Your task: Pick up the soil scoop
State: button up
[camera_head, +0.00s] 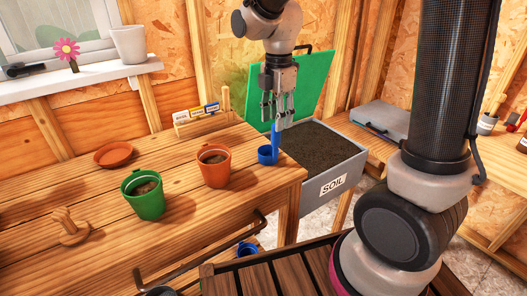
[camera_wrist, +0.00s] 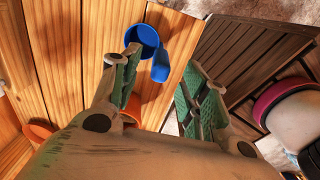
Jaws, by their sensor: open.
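The blue soil scoop (camera_head: 266,155) sits on the wooden bench near its right corner, its handle (camera_head: 275,137) standing up from the cup. My gripper (camera_head: 276,122) is open and points down just above the scoop, its fingertips near the top of the handle. In the wrist view the scoop's cup (camera_wrist: 144,37) lies beyond the fingertips, and the handle (camera_wrist: 161,67) shows between the open green-padded fingers (camera_wrist: 163,62). I cannot tell whether either finger touches the handle.
An orange pot (camera_head: 214,172) and a green pot (camera_head: 144,203) stand on the bench left of the scoop. A grey soil bin (camera_head: 345,184) with a raised green lid (camera_head: 312,84) stands right behind. A seed-packet holder (camera_head: 203,124) is at the bench's back. Another blue object (camera_head: 246,249) is below.

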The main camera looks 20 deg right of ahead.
aim_at(276, 136)
notch_tip(276, 136, down, 6)
jog(key=shift+a+f, duration=0.15)
jog(key=shift+f, duration=0.1)
grip_shut()
